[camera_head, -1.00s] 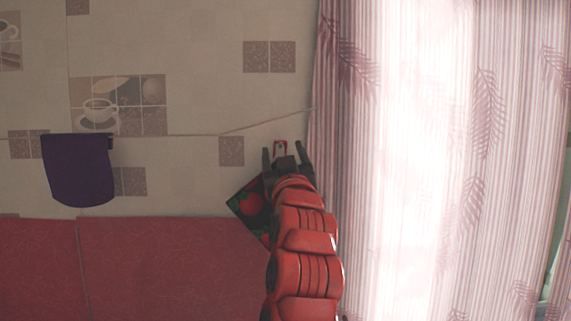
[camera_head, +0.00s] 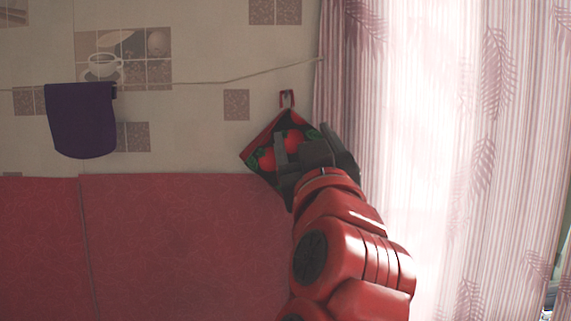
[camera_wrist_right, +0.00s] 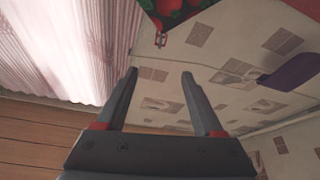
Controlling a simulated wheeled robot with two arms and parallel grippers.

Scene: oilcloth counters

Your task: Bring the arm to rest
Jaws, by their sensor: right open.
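My right gripper (camera_head: 306,147) is open and empty in the head view, on its red arm, in front of the wall. In the right wrist view the two dark fingers of the gripper (camera_wrist_right: 160,78) are spread apart with nothing between them. A potholder (camera_head: 265,158) with red fruit and green leaves hangs by a red loop on the wall. The gripper covers its lower right part. The potholder also shows at the top of the right wrist view (camera_wrist_right: 178,12). My left gripper is not in view.
A pink striped curtain (camera_head: 440,150) hangs close on the right. A dark purple cloth (camera_head: 82,120) hangs from a cord on the tiled wall at the left. A red oilcloth surface (camera_head: 180,240) lies below the wall. The wall between the cloth and the potholder is clear.

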